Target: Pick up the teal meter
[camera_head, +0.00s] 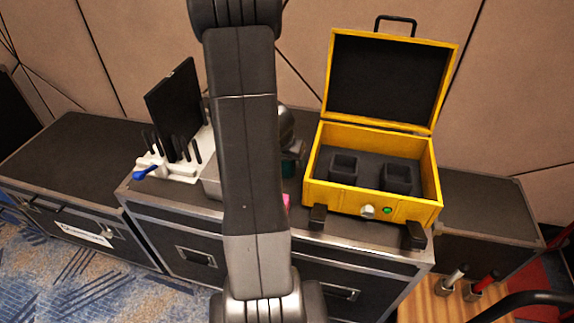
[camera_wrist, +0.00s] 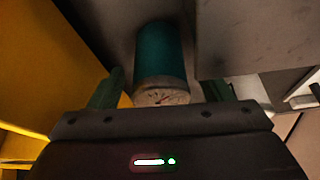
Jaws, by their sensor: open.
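The teal meter (camera_wrist: 160,52) shows in the wrist view as a teal cylinder with a pale, speckled round end towards me. My gripper (camera_wrist: 164,82) is open, with one greenish finger on each side of the meter's near end. I see gaps beside it and cannot tell whether either finger touches it. In the head view my arm covers most of this spot. A small dark teal patch shows at the arm's right edge, and I cannot tell whether it is the meter or a finger.
An open yellow case (camera_head: 322,190) with dark foam stands right on the black flight case (camera_head: 165,222). A white rack (camera_head: 183,178) with a dark panel (camera_head: 174,108) and a blue-tipped tool (camera_head: 146,173) stands left. A small pink thing (camera_head: 286,201) peeks out beside my arm.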

